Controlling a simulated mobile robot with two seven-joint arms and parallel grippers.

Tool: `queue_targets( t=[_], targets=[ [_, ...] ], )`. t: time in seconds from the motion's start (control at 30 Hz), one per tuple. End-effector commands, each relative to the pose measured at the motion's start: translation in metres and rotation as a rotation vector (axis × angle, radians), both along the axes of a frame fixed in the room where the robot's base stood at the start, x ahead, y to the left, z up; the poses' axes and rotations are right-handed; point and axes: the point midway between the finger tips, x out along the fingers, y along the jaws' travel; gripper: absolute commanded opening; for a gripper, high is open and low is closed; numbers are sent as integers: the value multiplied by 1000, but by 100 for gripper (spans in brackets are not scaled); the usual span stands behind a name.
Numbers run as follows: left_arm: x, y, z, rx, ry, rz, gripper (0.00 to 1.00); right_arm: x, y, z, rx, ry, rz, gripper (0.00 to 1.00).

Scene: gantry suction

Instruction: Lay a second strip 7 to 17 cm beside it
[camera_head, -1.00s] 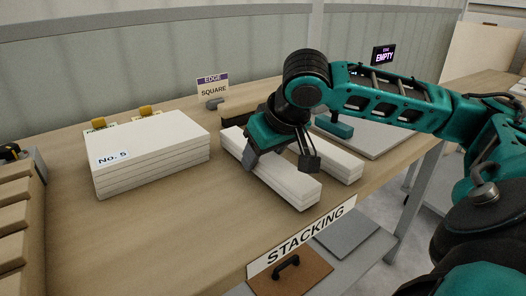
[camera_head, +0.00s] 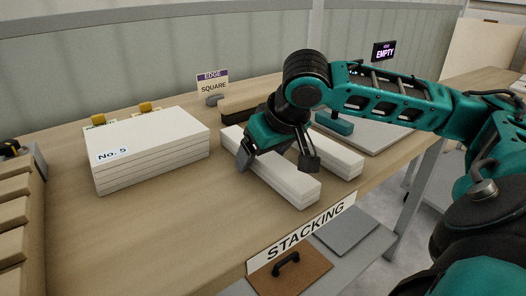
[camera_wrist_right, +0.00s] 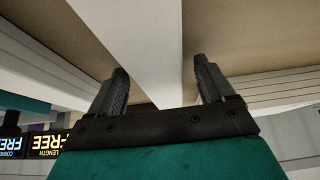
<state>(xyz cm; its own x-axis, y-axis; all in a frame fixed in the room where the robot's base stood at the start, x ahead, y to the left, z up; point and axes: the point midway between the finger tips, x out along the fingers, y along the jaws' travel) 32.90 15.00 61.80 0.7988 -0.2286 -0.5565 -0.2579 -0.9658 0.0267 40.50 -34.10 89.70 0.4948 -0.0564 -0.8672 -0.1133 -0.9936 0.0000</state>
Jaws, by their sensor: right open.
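Two long white strips lie side by side on the wooden table, a gap between them. The front strip (camera_head: 296,189) shows layered lines along its side. The rear strip (camera_head: 345,160) is partly hidden by my right arm. My right gripper (camera_head: 278,159) is over the front strip, jaws open, one finger towards each side of it. In the right wrist view, a white strip (camera_wrist_right: 150,45) runs between the two open fingers (camera_wrist_right: 160,90), with gaps showing beside it. My left gripper is not in view.
A white stack labelled "No. 5" (camera_head: 150,155) stands to the left. An "EDGE SQUARE" sign (camera_head: 212,85) and a dark brown bar (camera_head: 250,98) are behind. A "STACKING" sign (camera_head: 303,237) marks the front edge. The table (camera_head: 170,235) is bare at front left.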

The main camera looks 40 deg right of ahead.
Motion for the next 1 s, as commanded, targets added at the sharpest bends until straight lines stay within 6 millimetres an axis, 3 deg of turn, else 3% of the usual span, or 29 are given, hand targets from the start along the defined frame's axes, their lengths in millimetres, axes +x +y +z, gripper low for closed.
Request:
queue_targets(
  t=[0.17, 0.6, 0.8, 1.0],
  targets=[
    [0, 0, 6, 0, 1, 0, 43, -6, 0, 13, -3, -2, -1, 82],
    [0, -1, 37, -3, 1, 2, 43, -51, 5, 93, -4, -4, -2, 82],
    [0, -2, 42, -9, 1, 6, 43, -62, 7, 110, -1, -4, 0, 82],
    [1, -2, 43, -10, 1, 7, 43, -64, 7, 113, 1, -1, 0, 82]
  ],
)
